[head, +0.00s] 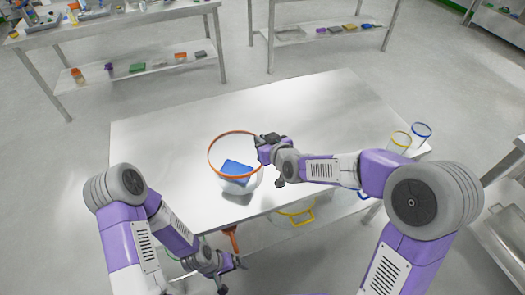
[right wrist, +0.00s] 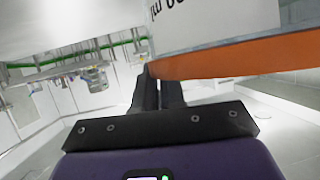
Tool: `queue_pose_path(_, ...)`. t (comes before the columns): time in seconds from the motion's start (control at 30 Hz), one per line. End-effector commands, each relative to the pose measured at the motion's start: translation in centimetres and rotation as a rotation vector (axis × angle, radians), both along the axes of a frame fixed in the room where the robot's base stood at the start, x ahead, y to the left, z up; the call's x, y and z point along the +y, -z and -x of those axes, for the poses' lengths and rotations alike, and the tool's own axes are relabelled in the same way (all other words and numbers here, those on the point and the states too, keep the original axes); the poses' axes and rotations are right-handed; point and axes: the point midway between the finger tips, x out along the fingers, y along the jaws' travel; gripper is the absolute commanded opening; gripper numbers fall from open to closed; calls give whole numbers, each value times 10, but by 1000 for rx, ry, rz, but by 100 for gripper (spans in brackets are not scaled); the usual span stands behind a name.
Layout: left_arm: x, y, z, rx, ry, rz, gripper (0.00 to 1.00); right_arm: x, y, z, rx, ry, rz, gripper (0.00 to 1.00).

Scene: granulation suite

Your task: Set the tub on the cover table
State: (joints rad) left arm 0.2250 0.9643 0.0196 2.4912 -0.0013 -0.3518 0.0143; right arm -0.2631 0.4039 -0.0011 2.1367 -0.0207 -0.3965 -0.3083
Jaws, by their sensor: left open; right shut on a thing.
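The tub (head: 218,185) is whitish and see-through with an orange rim, and a blue block (head: 237,169) shows inside it. It is over the front part of the pale cover table (head: 310,110); I cannot tell whether its base touches the top. My right gripper (head: 262,146) is shut on the tub's rim at its right side. In the right wrist view the fingers (right wrist: 158,92) meet the orange rim (right wrist: 240,57), below a pale wall with dark print. My left gripper (head: 231,272) is open and empty, low in front of the table's front edge.
A yellow-rimmed container (head: 399,142) and a blue-rimmed one (head: 421,132) stand at the table's right end. A yellow-handled thing (head: 298,216) and an orange piece (head: 231,238) show below the front edge. The middle and back of the table are clear. Other benches stand behind.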

Motion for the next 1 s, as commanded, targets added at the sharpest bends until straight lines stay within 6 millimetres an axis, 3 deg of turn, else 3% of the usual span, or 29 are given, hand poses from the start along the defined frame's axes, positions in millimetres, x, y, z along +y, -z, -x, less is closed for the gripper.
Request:
queue_pose_path(0.3, 0, 18, 0, -1, 0, 0, 100, 0, 47, 0, 0, 0, 0, 0)
queue_pose_path(0.7, 0, 21, 0, -1, 0, 0, 100, 0, 51, 0, -2, 0, -1, 0)
queue_pose_path(0.73, 0, 20, 0, -1, 0, 0, 100, 0, 50, 0, -1, 0, 0, 14)
queue_pose_path(0.87, 0, 19, 0, -1, 0, 0, 100, 0, 49, 0, -1, 0, 0, 34)
queue_pose_path(1.0, 0, 19, 0, -1, 0, 0, 100, 0, 49, 0, -1, 0, 0, 35)
